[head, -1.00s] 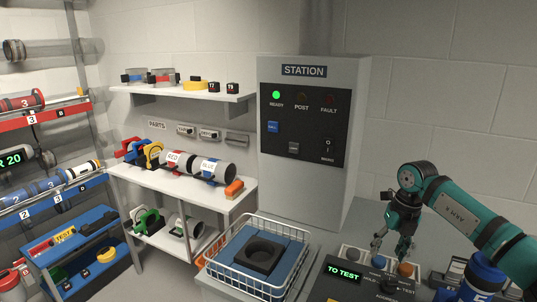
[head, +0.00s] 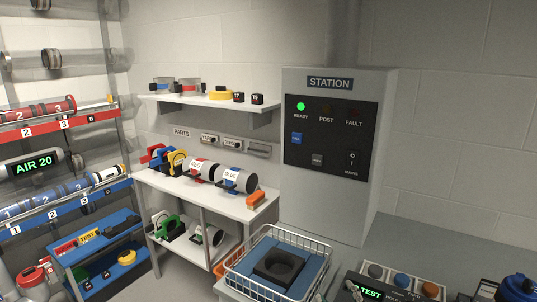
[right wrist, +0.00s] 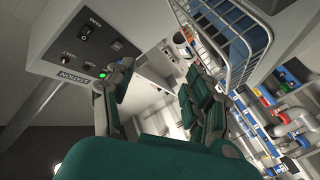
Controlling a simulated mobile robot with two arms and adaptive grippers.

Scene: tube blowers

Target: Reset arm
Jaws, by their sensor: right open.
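My right gripper (right wrist: 158,70) is in the right wrist view, its two dark green fingers spread apart with nothing between them. The right arm is no longer over the counter in the head view; only a small dark piece at the bottom edge may belong to it. The grey station box (head: 330,160) has a lit green READY light and also shows tilted at the upper left of the right wrist view (right wrist: 75,35). My left gripper is in neither view.
A white wire basket (head: 318,243) with a blue base and black ring holder stands on the counter. Control panels with a TEST display (head: 371,293) and knobs sit to its right. Shelves with labelled tubes (head: 235,178) and a rack (head: 60,190) stand to the left.

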